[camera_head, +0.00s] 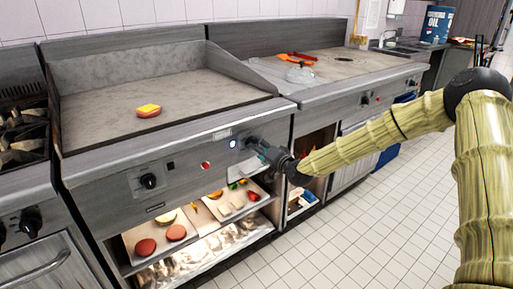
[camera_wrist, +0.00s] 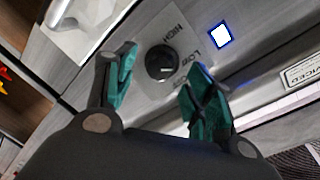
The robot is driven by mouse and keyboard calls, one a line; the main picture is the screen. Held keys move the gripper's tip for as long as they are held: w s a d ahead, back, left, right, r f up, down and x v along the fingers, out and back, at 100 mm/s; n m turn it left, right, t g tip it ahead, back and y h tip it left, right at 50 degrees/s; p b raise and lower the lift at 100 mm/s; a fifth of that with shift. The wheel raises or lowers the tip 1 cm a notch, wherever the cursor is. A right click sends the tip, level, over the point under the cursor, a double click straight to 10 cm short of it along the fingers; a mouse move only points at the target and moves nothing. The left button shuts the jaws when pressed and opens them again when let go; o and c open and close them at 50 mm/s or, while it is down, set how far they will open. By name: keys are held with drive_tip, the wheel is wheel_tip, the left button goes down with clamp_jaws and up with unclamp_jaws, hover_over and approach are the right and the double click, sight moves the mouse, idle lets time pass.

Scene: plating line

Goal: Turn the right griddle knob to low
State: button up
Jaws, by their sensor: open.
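The right griddle knob (camera_wrist: 161,63) is black and round, on a plate marked HIGH and LOW in the wrist view. My gripper (camera_wrist: 158,90) is open, with one teal finger on each side of the knob in that picture; I cannot tell whether either touches it. In the head view my gripper (camera_head: 258,145) is at the griddle's front panel, right end, and hides the right knob. The griddle (camera_head: 160,105) carries a patty with a yellow slice (camera_head: 149,110) on its plate. A small square light (camera_wrist: 221,34) glows near the LOW mark.
The left griddle knob (camera_head: 149,181) is on the same panel, with a red light (camera_head: 206,165) between. Shelves below hold boards with patties (camera_head: 146,247) and other food. A counter with an orange item stands right. The tiled floor (camera_head: 345,240) is clear.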

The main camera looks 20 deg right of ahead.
drive_tip(key=v, duration=0.8)
drive_tip(key=shift+s, duration=0.15)
drive_tip(key=s+a+f+n+g, duration=0.1)
drive_tip(key=s+a+f+g, duration=0.25)
drive_tip(key=s+f, duration=0.45)
drive_tip(key=s+a+f+n+g, duration=0.15)
drive_tip(key=s+a+f, duration=0.3)
drive_tip(key=f, duration=0.65)
drive_tip(key=s+a+f+n+g+h, duration=0.1)
drive_tip(key=s+a+f+g, duration=0.15)
drive_tip(key=s+f, duration=0.7)
drive_tip(key=s+a+f+n+g+h, duration=0.15)
drive_tip(key=s+f+g, duration=0.35)
drive_tip(key=s, duration=0.7)
drive_tip(key=s+d+f+n+g+h, duration=0.1)
drive_tip(key=s+d+f+g, duration=0.15)
drive_tip(key=s, duration=0.65)
drive_tip(key=s+d+f+n+g+h, duration=0.1)
drive_tip(key=s+d+f+n, duration=0.15)
drive_tip(key=s, duration=0.65)
wheel_tip(320, 180, up, 16)
drive_tip(key=p, duration=1.7)
drive_tip(key=shift+s+r+m, duration=0.25)
drive_tip(key=shift+m, duration=0.2)
